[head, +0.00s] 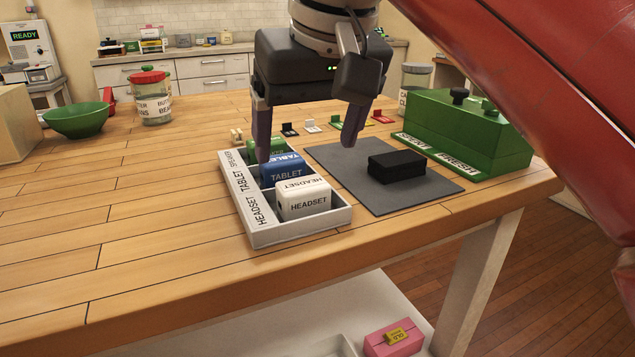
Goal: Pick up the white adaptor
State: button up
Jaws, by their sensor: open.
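The white adaptor (303,200), lettered HEADSET, sits in the front compartment of a white-grey tray (290,235) on the wooden table. A blue adaptor (284,171) lettered TABLET sits behind it, and a green one (265,150) sits in the rear compartment, partly hidden. My gripper (312,160) is open and points down above the tray's rear part and the grey mat. Nothing is seen between the fingers. The white adaptor is nearer the camera than the fingers.
A grey mat (435,185) with a black block (396,165) lies right of the tray. A green box (470,135) stands at the table's right end. Several small coloured pieces lie behind. A jar (151,98) and green bowl (77,120) stand at left. The table's front left is clear.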

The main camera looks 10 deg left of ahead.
aim_at(303, 184)
jog(key=b+x, duration=0.1)
jog(key=x, duration=0.6)
jog(key=shift+s+d, duration=0.15)
jog(key=c, duration=1.1)
